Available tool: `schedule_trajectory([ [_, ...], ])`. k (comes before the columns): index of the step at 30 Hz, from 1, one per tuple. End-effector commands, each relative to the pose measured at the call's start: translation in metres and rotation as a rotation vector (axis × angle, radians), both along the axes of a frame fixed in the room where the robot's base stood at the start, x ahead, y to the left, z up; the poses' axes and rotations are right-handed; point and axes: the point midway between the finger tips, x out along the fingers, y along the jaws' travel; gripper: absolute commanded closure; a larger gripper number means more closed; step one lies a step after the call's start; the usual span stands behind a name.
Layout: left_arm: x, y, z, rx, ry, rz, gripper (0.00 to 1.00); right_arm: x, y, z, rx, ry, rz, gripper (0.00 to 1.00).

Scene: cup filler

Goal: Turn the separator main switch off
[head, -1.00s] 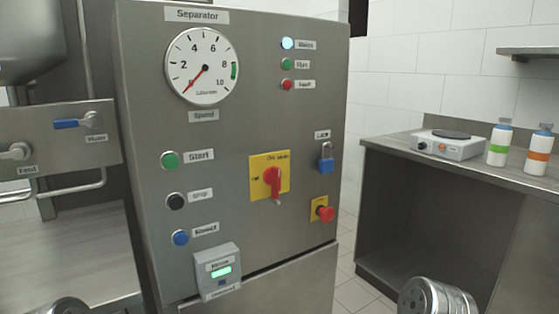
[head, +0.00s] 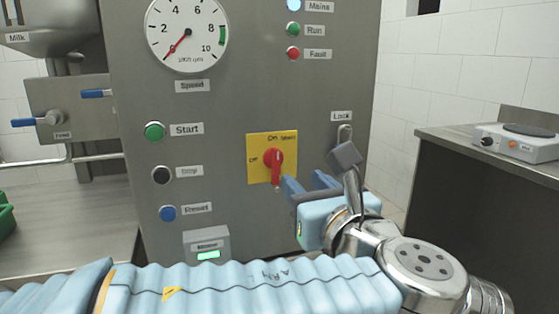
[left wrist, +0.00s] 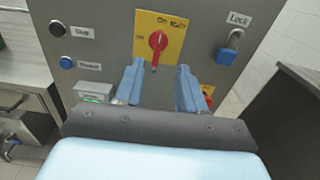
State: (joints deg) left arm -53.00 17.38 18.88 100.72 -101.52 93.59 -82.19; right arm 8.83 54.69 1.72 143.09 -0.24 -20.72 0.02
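The main switch is a red rotary handle (head: 273,160) on a yellow plate (head: 256,143) on the separator panel. The plate reads "Off" at its left and "On" at its top. The handle stands upright, its narrow end pointing down; it also shows in the left wrist view (left wrist: 158,42). My left gripper (head: 307,185) is in front of the panel, just right of and below the handle in the head view. In the left wrist view its two blue fingers (left wrist: 159,72) are spread and empty, with the handle beyond their tips. My right gripper is not in view.
A blue padlock (left wrist: 229,48) hangs right of the switch, and a red button (left wrist: 208,98) is partly hidden behind a finger. Start (head: 154,131), stop (head: 161,175) and reset (head: 167,213) buttons are at left. A hot plate (head: 515,142) stands on the right counter.

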Motion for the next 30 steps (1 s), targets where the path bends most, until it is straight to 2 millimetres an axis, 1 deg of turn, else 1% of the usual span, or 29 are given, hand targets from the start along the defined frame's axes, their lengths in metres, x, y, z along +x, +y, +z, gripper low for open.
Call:
schedule_trajectory([
  [5,0.034,0.012,0.0,0.001,0.004,0.005,0.61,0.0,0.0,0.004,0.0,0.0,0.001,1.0],
  [9,0.067,0.022,-0.001,0.001,0.006,0.006,0.61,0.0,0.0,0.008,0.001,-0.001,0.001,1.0],
  [15,0.104,0.034,-0.002,0.001,0.006,0.002,0.61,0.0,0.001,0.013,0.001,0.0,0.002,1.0],
  [18,0.115,0.038,-0.001,0.0,0.005,0.002,0.61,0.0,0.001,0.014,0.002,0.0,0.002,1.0],
  [21,0.121,0.039,-0.002,0.0,0.005,0.001,0.61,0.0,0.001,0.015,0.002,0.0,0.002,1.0],
  [30,0.124,0.04,-0.003,0.001,0.004,0.0,0.61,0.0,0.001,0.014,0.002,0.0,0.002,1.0],
])
